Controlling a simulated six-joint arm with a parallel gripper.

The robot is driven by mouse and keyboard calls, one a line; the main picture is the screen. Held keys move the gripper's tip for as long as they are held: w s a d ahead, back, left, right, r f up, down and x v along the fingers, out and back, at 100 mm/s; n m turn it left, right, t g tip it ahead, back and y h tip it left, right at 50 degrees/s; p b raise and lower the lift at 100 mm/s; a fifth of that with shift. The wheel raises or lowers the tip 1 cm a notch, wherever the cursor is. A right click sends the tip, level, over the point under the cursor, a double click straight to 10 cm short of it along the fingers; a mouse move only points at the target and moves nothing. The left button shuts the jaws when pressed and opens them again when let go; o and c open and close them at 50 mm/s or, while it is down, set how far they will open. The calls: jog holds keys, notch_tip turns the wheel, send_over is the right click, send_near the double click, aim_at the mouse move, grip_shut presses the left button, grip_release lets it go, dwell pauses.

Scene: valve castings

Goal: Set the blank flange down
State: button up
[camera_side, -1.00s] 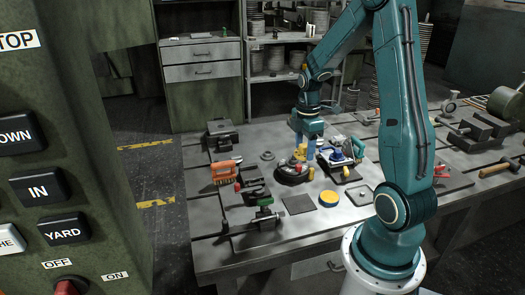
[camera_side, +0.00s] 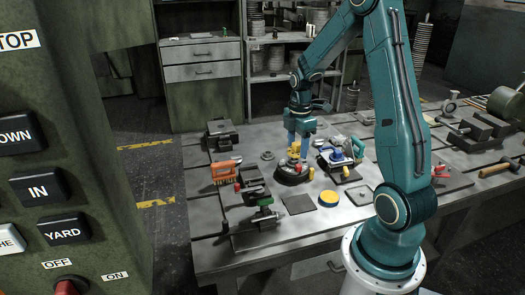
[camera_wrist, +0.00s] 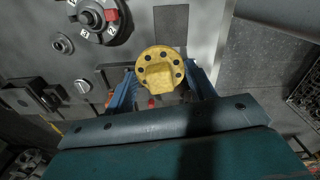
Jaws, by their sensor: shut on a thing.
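My gripper (camera_side: 293,150) points down over the bench, and its blue fingers are shut on the yellow blank flange (camera_wrist: 160,70). In the wrist view the flange is a round disc with several bolt holes and a square boss, held between the two fingers. In the side view the flange (camera_side: 294,147) is small and partly covered by the fingers. It appears just above or behind a round black fixture (camera_side: 291,174); I cannot tell whether they touch. In the wrist view a numbered black dial-like fixture (camera_wrist: 98,18) lies apart from the flange, at upper left.
A dark square pad (camera_side: 298,204) and a yellow-topped disc (camera_side: 328,197) lie at the bench front.

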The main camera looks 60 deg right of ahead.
jog(key=w+d+f+n, duration=0.2)
jog(key=w+f+n, duration=0.2)
jog(key=w, duration=0.5)
jog(key=n, duration=0.4)
send_over(251, 175)
jog(key=shift+f, duration=2.75)
jog(key=shift+s+f, duration=0.1)
jog(key=shift+f, duration=0.05)
jog(key=shift+f, duration=3.1)
jog(key=shift+f, duration=0.25)
